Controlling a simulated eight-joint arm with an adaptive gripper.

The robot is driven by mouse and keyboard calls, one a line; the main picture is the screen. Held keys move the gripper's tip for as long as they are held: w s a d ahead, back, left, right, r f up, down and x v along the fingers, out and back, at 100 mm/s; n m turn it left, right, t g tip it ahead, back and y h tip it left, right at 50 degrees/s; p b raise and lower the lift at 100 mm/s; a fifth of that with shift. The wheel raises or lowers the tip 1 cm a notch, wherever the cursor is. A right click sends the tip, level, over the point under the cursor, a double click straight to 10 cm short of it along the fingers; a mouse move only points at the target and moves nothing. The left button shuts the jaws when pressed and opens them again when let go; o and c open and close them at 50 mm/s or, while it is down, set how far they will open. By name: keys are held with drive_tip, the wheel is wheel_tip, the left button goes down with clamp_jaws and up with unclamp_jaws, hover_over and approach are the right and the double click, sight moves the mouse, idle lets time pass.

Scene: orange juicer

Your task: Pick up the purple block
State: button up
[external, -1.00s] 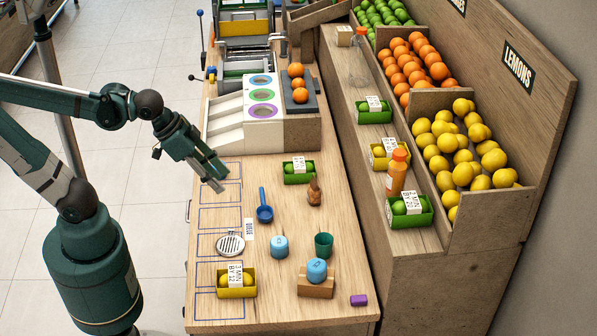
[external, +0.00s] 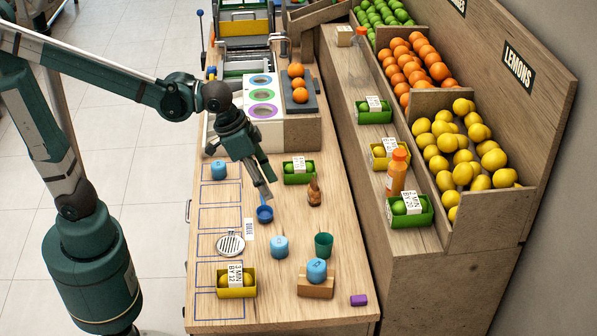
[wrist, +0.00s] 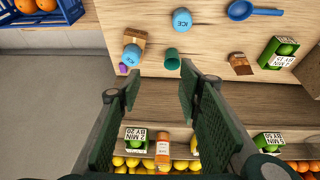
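The purple block (external: 358,300) lies on the near right corner of the wooden counter (external: 335,318), right of a wooden stand with a blue "ICE" cylinder on it. My gripper (external: 267,197) is over the middle of the counter, above the blue ladle, well away from the block. In the wrist view the fingers of my gripper (wrist: 160,78) are spread apart with nothing between them.
A shelf of fruit (external: 470,140) rises along the right.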

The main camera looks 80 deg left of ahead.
drive_tip(key=w+d+f+g, duration=0.1)
drive_tip(key=w+d+f, duration=0.25)
drive_tip(key=w, duration=0.35)
drive_tip(key=w+d+f+g, duration=0.1)
drive_tip(key=w+d+f, duration=0.25)
drive_tip(key=w, duration=0.35)
drive_tip(key=g+p, duration=0.2)
hover_over(355, 298)
drive_tip(key=shift+w+d+f, duration=0.1)
drive_tip(key=shift+f, duration=7.8)
drive_tip(key=shift+f, duration=1.25)
drive_tip(key=shift+f, duration=2.6)
drive_tip(key=c, duration=0.8)
